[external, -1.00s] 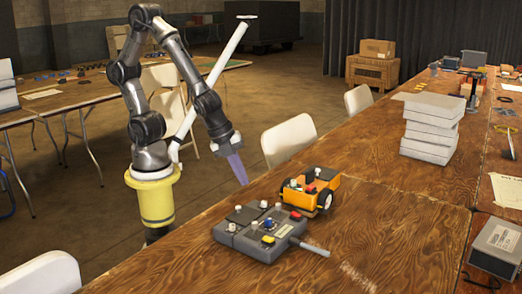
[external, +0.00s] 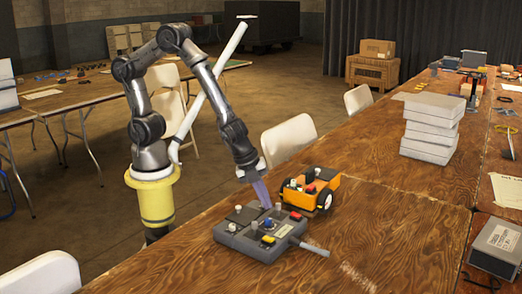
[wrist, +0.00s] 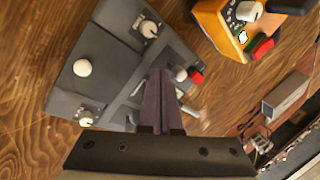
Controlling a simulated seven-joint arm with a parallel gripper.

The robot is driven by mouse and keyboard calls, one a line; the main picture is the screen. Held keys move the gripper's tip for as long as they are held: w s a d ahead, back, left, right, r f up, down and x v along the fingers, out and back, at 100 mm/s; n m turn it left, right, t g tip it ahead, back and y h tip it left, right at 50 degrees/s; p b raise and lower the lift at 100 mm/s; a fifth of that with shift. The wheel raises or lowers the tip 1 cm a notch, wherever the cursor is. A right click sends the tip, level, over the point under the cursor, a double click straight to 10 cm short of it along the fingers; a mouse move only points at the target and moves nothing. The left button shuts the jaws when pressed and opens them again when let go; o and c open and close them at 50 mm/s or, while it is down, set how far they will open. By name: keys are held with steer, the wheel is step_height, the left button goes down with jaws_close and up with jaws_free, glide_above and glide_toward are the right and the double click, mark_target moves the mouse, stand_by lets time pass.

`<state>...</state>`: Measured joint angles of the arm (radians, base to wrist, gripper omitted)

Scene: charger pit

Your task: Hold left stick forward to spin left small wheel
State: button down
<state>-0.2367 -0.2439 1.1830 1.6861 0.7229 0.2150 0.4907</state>
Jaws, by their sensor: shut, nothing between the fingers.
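A grey control box (external: 250,244) with white knobs, a blue knob, and yellow and red buttons lies on the wooden table. It fills the left and middle of the wrist view (wrist: 66,98). An orange wheeled vehicle (external: 296,196) stands just behind it, with black wheels at its side; part shows in the wrist view (wrist: 212,22). My gripper (external: 265,204) points down at the box's far edge, with its long purple fingers pressed together. In the wrist view the fingertips (wrist: 160,72) overlap the box beside a white knob (wrist: 181,74); I cannot tell whether they touch it.
A grey handle-like bar (external: 314,249) sticks out from the box's right side. A stack of white boxes (external: 429,140) stands farther back. A grey box (external: 497,246) lies at the right edge. White chairs (external: 289,139) line the table's far side.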

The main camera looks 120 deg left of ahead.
steer(key=shift+w+a, duration=0.15)
steer(key=shift+w, duration=0.1)
steer(key=shift+w, duration=0.1)
stand_by(0.3)
steer(key=shift+w+r+g, duration=0.15)
steer(key=shift+w+g, duration=0.5)
steer(key=shift+g, duration=0.3)
steer(key=shift+w+r+g, duration=0.1)
steer(key=shift+w+g, duration=0.55)
steer(key=shift+g, duration=0.3)
steer(key=shift+s, duration=0.15)
stand_by(2.1)
steer(key=shift+s+f, duration=0.3)
steer(key=shift+s, duration=0.35)
